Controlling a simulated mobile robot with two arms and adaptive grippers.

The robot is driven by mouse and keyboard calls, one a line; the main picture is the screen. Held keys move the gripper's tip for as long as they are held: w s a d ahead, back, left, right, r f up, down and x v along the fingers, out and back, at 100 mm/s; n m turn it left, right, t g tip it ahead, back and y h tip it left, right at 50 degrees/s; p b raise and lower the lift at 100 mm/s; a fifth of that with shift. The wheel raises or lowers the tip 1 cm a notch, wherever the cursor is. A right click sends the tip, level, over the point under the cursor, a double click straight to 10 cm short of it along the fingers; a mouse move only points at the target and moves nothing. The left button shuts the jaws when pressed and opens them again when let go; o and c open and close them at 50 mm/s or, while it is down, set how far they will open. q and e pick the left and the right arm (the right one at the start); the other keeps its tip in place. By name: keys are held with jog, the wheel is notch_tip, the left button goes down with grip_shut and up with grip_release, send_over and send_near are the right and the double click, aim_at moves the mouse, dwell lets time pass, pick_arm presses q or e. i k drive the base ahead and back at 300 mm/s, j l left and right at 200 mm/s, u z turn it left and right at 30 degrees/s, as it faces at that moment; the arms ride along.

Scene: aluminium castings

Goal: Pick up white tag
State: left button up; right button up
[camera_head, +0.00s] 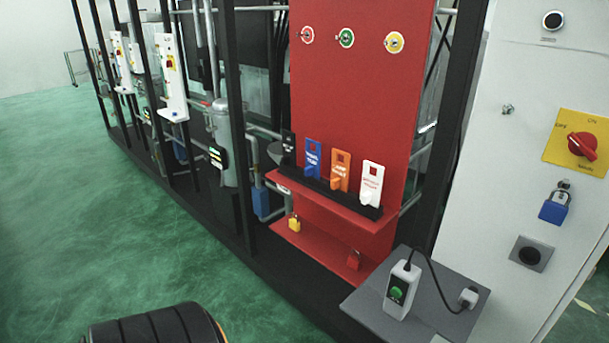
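The white tag (371,182) stands upright at the right end of a row of tags, in a black holder (336,194) on a red shelf (350,221). It has a dark square hole near its top and reddish print; its lower end is hidden in the holder. An orange tag (340,170) stands just left of it, then a blue tag (313,160) and a black tag (288,146). Neither of my grippers is in view, and nothing touches the white tag.
A red panel (350,90) rises behind the tags. At right, a grey ledge (440,300) carries a white device with a green button (399,290) and cable. A white cabinet (510,160) with a red rotary switch (582,146) stands right. Green floor (110,230) is clear at left.

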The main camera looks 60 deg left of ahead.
aim_at(371, 185)
jog(key=u, duration=1.6)
jog(key=l+u, duration=0.4)
jog(key=l, duration=0.45)
jog(key=l+u, duration=0.4)
jog(key=l, duration=0.5)
